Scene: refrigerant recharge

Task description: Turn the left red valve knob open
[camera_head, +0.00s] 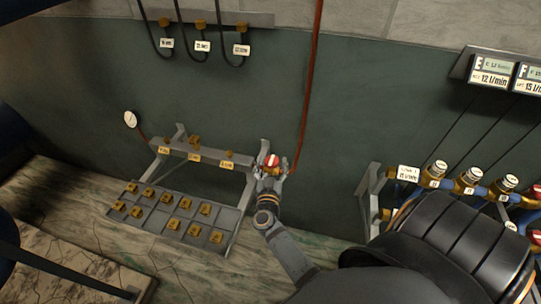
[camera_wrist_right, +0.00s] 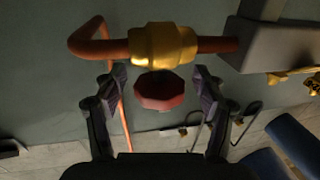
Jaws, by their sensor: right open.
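A red valve knob (camera_wrist_right: 160,91) sits below a brass valve body (camera_wrist_right: 164,45) on a copper pipe in the right wrist view. My right gripper (camera_wrist_right: 163,83) is open, with one finger on each side of the knob and a visible gap on both sides. In the head view the same red knob (camera_head: 271,160) shows at the right end of the grey manifold bar (camera_head: 212,152), with my right gripper (camera_head: 270,170) around it. My left gripper is not in view; dark parts at the left edge are not clear.
A grey tray (camera_head: 160,230) with several brass fittings lies below the manifold. A round gauge (camera_head: 130,119) is at its left. More brass valves (camera_head: 467,181) on blue pipes stand at the right. Black hoses hang from the upper rack (camera_head: 235,19).

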